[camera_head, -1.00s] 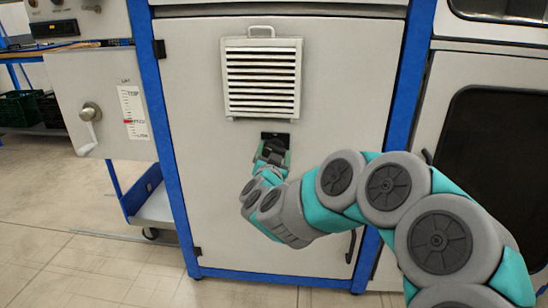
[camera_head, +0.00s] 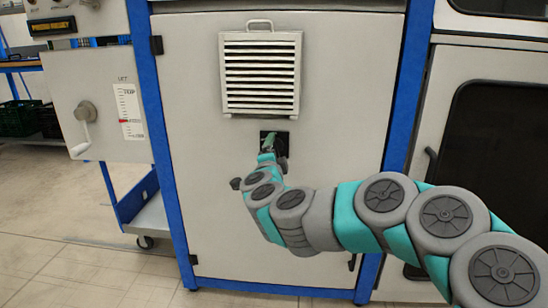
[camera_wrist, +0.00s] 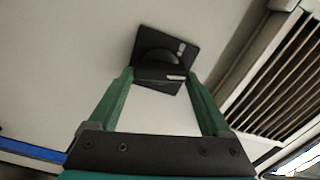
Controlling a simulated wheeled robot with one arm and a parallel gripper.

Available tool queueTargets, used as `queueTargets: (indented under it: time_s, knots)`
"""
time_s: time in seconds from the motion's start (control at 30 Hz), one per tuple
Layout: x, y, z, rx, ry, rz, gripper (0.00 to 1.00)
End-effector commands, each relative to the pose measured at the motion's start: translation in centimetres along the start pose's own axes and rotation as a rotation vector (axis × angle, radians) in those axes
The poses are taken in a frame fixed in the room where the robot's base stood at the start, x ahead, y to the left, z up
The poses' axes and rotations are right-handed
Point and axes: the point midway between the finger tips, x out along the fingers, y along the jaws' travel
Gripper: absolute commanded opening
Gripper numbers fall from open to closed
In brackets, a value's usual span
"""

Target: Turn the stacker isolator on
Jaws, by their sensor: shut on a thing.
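The stacker isolator (camera_head: 283,142) is a small black square plate with a rotary handle, on the pale cabinet door below the louvred vent. In the wrist view the isolator's plate (camera_wrist: 190,48) looks tilted, and its dark handle (camera_wrist: 153,73) carries a white mark near the right end. My gripper (camera_wrist: 160,80) has its two green fingers on either side of the handle, shut on it. In the head view my gripper (camera_head: 268,153) covers part of the isolator, so the handle's angle is hard to read there.
The louvred vent (camera_head: 261,75) with a top handle sits just above. At left are a panel with a lit amber display (camera_head: 52,25) and a lift crank (camera_head: 84,115) beside a scale. Blue posts frame the door.

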Motion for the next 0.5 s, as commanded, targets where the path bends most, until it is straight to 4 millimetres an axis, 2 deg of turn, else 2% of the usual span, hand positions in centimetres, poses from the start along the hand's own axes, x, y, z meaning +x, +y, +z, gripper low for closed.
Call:
queueTargets:
  time_s: [0.2,0.5]
  knots:
    - [-0.01,0.20,-0.02,0.143,0.001,0.000,0.27]
    - [-0.01,0.23,0.03,0.244,0.000,0.001,0.27]
